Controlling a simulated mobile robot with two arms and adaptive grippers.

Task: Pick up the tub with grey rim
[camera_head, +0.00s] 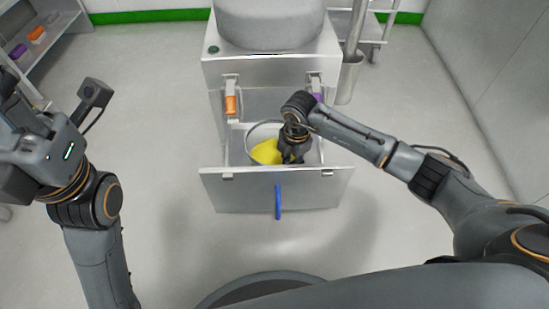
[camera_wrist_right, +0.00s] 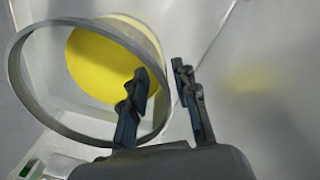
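The tub with grey rim (camera_head: 265,151) sits in the pulled-out drawer, with yellow inside it. In the right wrist view, its grey rim (camera_wrist_right: 62,128) is a large ring around the yellow. My right gripper (camera_head: 292,158) reaches down at the tub's right side. In the right wrist view this gripper (camera_wrist_right: 162,73) is open, and the rim's right edge shows between its two fingers. I cannot tell whether either finger touches the rim. My left arm is raised at the far left, and its fingers cannot be made out.
The steel drawer front (camera_head: 238,192) with a blue handle (camera_head: 278,201) faces me, below a steel machine (camera_head: 262,68). An orange latch (camera_head: 231,104) hangs at its left. A shelf (camera_head: 50,42) stands at back left. The floor on both sides is clear.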

